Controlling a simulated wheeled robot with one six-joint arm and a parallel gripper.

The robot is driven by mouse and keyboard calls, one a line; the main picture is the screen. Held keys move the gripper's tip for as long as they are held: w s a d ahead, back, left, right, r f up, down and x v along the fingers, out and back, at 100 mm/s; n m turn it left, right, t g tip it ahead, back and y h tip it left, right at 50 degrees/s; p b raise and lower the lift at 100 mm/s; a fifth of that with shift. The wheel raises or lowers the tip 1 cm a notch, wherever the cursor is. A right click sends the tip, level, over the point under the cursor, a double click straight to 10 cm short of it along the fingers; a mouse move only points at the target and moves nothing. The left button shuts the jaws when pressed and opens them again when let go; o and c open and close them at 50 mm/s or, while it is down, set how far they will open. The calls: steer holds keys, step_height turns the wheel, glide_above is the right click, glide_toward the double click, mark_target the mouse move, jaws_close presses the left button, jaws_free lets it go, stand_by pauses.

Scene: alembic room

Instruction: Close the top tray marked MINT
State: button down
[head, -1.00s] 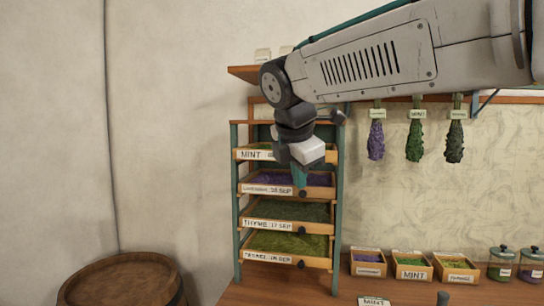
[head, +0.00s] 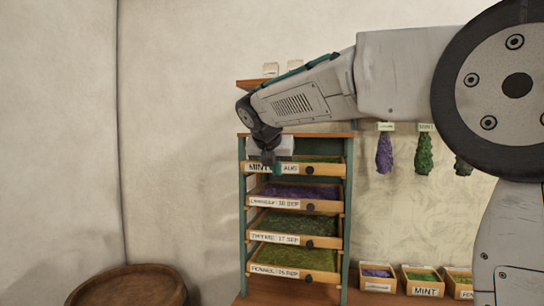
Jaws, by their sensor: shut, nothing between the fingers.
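The top tray marked MINT (head: 318,169) sits in a green-sided wooden rack and holds green herb. My gripper (head: 270,168) is shut and empty, at the left half of the tray's front. I cannot tell whether it touches the front. My arm reaches in from the right above the rack.
Below are trays of lavender (head: 288,203), thyme (head: 282,238) and fennel (head: 280,272). Small herb boxes (head: 424,291) stand on the bench at right. Dried bunches (head: 384,155) hang on the wall. A barrel (head: 130,270) stands at lower left.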

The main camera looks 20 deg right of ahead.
mark_target(283, 164)
steer(key=shift+w+d+f, duration=0.2)
steer(key=shift+w+d, duration=0.5)
steer(key=shift+w, duration=0.3)
steer(key=shift+w+d+f, duration=0.2)
steer(key=shift+w+d, duration=0.45)
steer(key=shift+w, duration=0.35)
steer(key=w+d, duration=0.2)
steer(key=w, duration=0.1)
steer(key=shift+w, duration=0.1)
steer(key=shift+w+d, duration=0.25)
steer(key=shift+w, duration=0.1)
steer(key=shift+r, duration=0.15)
steer(key=shift+d+r, duration=0.1)
steer(key=shift+d, duration=0.05)
